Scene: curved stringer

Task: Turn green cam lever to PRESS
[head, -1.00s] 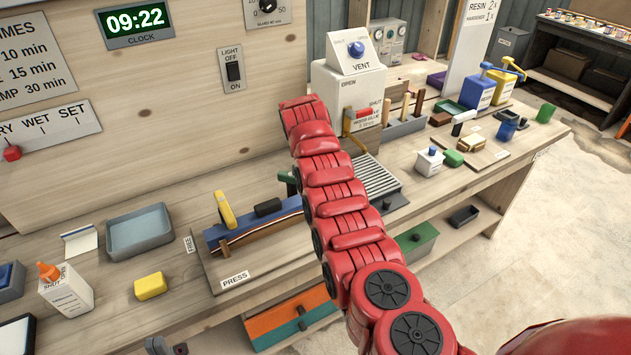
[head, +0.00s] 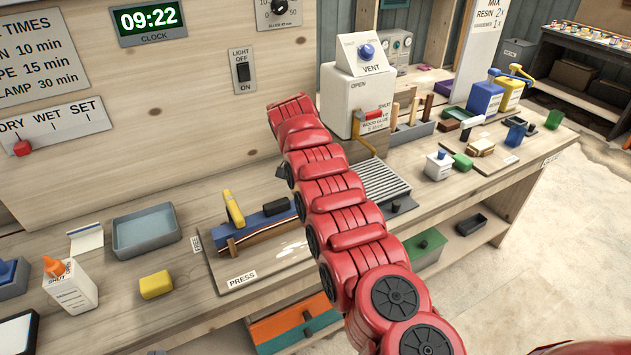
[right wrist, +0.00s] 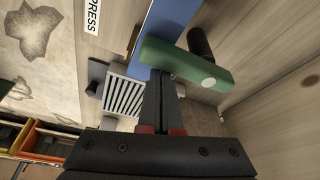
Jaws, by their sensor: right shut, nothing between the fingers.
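The green cam lever (right wrist: 190,66) shows in the right wrist view as a rounded green bar lying across the end of the blue press bar (right wrist: 165,28). A black knob or handle stands beside it. In the head view the lever is hidden behind my red right arm. My right gripper (right wrist: 162,82) is shut and empty, its fingertips close against the lever's near side; I cannot tell whether they touch it. The PRESS label (head: 242,280) lies at the front left of the press board, and also shows in the right wrist view (right wrist: 92,16). My left gripper is not in view.
A yellow clamp (head: 233,208) stands at the blue bar's left end. A slatted grey rack (head: 380,182) sits right of the press. A grey tray (head: 146,232), yellow block (head: 156,285) and glue bottle (head: 70,287) are left.

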